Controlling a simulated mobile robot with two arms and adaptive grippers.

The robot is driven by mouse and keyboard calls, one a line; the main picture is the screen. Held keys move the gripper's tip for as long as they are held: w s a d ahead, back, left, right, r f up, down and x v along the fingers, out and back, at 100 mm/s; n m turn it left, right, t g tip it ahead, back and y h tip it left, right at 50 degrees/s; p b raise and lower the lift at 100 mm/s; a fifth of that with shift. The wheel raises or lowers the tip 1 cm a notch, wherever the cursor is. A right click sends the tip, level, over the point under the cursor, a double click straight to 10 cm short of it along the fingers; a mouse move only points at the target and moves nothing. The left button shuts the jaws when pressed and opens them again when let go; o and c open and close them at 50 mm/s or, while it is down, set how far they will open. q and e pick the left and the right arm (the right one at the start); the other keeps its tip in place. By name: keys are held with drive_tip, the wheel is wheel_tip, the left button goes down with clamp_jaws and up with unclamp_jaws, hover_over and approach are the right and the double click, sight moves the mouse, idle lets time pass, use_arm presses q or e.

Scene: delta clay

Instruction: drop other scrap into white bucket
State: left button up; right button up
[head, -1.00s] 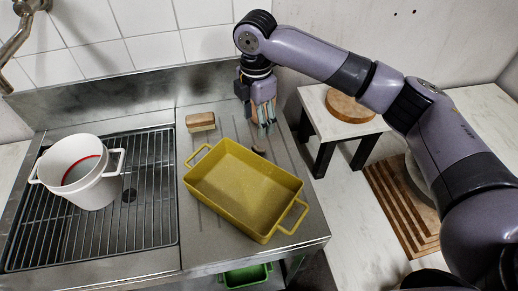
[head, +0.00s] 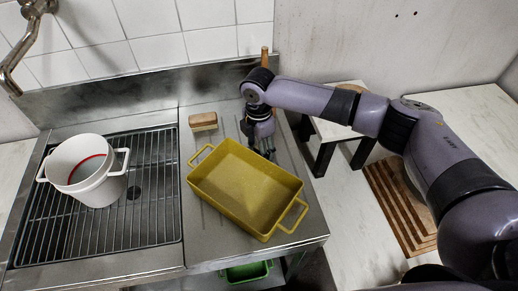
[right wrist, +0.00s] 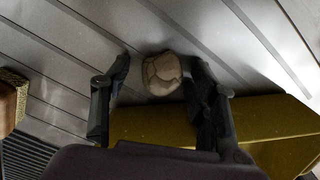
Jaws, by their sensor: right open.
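The white bucket (head: 100,188) stands upright on the metal rack at the left, with a red line around its inside. A small brownish, crumpled lump of scrap (right wrist: 162,75) lies on the grooved metal drainboard. My right gripper (head: 263,152) is low over the board, beside the back right of the yellow tray. In the right wrist view the open right gripper (right wrist: 158,82) has one finger on each side of the lump, with gaps visible. In the head view my gripper hides the lump. My left gripper is not in view.
The yellow tray (head: 240,187) lies close to my right gripper. A wooden-backed brush or block (head: 203,121) lies behind the tray. The wire rack (head: 150,225) lies under the bucket. A brown upright handle (head: 265,56) shows behind my arm. A green container (head: 245,272) is below the counter.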

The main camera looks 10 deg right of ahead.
drive_tip(key=shift+c, duration=0.4)
clamp_jaws()
